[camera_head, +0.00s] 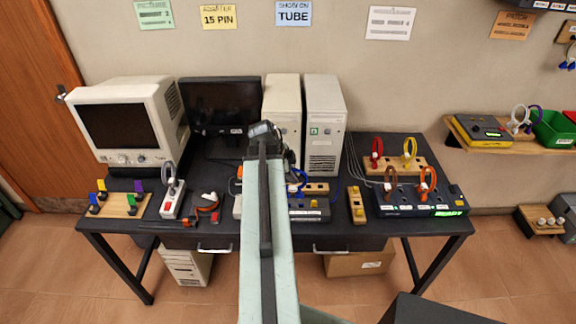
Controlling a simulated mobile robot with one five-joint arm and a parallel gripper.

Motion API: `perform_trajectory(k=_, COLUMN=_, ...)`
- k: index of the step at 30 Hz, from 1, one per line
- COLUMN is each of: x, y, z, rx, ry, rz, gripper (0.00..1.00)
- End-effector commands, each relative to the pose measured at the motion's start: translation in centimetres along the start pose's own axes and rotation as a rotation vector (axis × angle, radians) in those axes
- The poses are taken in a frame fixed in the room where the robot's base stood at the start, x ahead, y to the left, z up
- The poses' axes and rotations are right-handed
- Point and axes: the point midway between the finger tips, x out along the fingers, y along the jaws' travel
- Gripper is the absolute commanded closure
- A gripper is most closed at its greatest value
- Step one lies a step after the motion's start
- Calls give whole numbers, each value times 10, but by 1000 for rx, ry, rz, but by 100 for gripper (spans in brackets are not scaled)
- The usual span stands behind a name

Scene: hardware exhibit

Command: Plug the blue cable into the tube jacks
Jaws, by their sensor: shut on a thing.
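My gripper (264,133) is at the far end of my raised arm, over the middle of the table. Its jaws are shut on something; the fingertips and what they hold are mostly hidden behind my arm. A bright blue cable loop (298,182) shows just right of my arm, by a small wooden rack (317,188) and a dark box with jacks (309,211). I cannot see its ends clearly. A blue sign (294,13) on the wall reads "TUBE". The beige tube monitor (125,118) stands at the left; I cannot make out tube jacks.
The black table (220,238) also holds a flat screen (222,104), two beige towers (325,125), a power strip (173,199), a wooden plug board (119,206), and red and yellow cables on a rack (394,166). A dark jack box (420,201) sits at the right.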

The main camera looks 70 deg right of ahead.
Motion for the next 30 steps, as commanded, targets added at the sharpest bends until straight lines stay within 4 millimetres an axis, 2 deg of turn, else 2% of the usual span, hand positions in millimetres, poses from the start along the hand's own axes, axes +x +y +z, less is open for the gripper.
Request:
perform_trajectory(k=5, x=-2, y=0, z=-6, rx=6, ry=2, rz=2, gripper=100)
perform_trajectory(k=11, x=-32, y=-8, z=-23, rx=7, ry=2, rz=3, gripper=100)
perform_trajectory(k=20, x=-20, y=-6, z=-19, rx=7, ry=2, rz=3, gripper=100)
perform_trajectory(k=30, x=13, y=1, z=-6, rx=8, ry=2, rz=3, gripper=100)
